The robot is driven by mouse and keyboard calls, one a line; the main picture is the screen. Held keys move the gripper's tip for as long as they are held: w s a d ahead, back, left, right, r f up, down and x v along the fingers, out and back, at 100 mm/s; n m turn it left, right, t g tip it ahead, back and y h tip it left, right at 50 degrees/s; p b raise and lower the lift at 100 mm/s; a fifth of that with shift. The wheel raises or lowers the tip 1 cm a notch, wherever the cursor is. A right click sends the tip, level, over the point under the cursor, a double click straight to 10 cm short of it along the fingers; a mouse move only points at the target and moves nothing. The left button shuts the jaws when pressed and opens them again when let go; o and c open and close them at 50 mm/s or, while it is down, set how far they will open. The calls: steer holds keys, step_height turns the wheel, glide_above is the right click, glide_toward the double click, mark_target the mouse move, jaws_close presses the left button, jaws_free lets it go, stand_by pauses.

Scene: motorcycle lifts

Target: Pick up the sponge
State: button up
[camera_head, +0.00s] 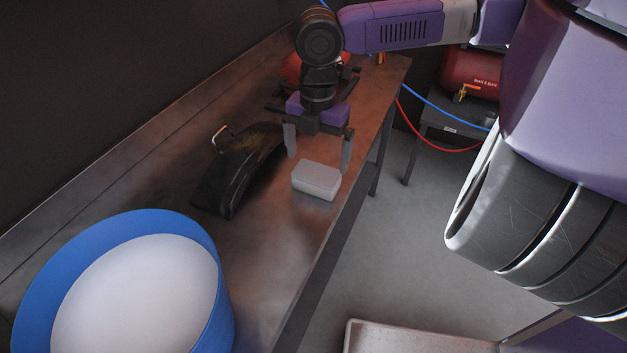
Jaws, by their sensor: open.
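A pale, rounded rectangular block (316,180), which I take for the sponge, lies flat on the metal workbench near its right edge. My gripper (318,163) points down over the block with its jaws apart. One finger is at the block's far left side and the other at its far right side. Nothing is held between them. I cannot tell whether the fingertips touch the block or how high they are above the bench. The block's top and near side are in plain view.
A large blue cylinder with a white top (215,290) fills the near left. A red object (300,70) is partly hidden behind my gripper. A red tank (470,78) stands right, beyond open floor.

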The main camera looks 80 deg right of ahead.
mark_target(317, 172)
step_height(317, 172, down, 7)
stand_by(0.4)
steer(key=c, duration=1.1)
step_height(317, 172, up, 20)
steer(key=shift+r+p, duration=0.1)
steer(key=shift+p, duration=0.5)
steer(key=o, duration=0.9)
steer(key=c, duration=0.6)
steer(key=shift+w+d, duration=0.1)
steer(key=shift+c, duration=0.2)
